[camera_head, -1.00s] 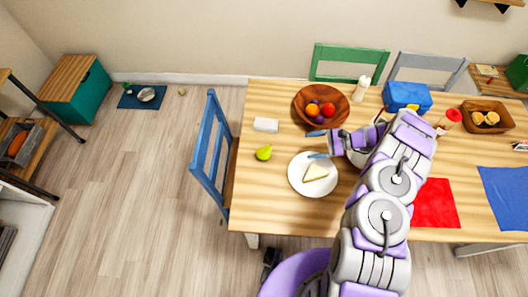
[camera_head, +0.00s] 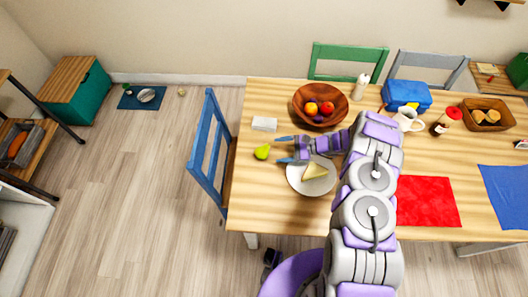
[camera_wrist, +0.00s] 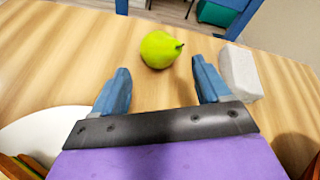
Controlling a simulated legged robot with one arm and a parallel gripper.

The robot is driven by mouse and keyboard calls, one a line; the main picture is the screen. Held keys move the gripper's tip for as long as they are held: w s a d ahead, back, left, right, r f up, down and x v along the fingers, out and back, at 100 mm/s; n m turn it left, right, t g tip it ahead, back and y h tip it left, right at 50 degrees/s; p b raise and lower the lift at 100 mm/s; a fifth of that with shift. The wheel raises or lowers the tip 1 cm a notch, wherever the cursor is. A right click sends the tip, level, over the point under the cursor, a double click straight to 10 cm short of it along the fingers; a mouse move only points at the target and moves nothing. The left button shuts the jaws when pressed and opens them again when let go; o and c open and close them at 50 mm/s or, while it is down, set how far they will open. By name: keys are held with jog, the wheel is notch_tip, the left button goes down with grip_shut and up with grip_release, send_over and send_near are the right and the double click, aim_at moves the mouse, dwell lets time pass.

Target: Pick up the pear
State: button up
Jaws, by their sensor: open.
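The green pear (camera_head: 262,152) lies on the wooden table near its left edge, just left of the plate. It also shows in the wrist view (camera_wrist: 160,49), beyond and between my fingertips, with its stem pointing right. My gripper (camera_head: 281,149) is open and empty. Its two blue fingers point left toward the pear, with a small gap between the fingertips and the fruit. In the wrist view my gripper (camera_wrist: 158,80) has its fingers spread wider than the pear. Nothing hides the pear.
A white plate (camera_head: 297,186) with a sandwich wedge (camera_head: 315,171) lies below my gripper. A white block (camera_head: 264,124) sits above the pear, and a wooden fruit bowl (camera_head: 340,105) stands behind. A blue chair (camera_head: 206,150) stands at the table's left edge.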

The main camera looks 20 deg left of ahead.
aim_at(268, 151)
jog(key=x, duration=0.6)
jog(key=shift+a+r+b, duration=0.15)
jog(key=shift+b, duration=0.2)
jog(key=shift+d+r, duration=0.1)
jog(key=shift+d, duration=0.3)
jog(key=shift+c, duration=0.8)
jog(key=c, duration=0.8)
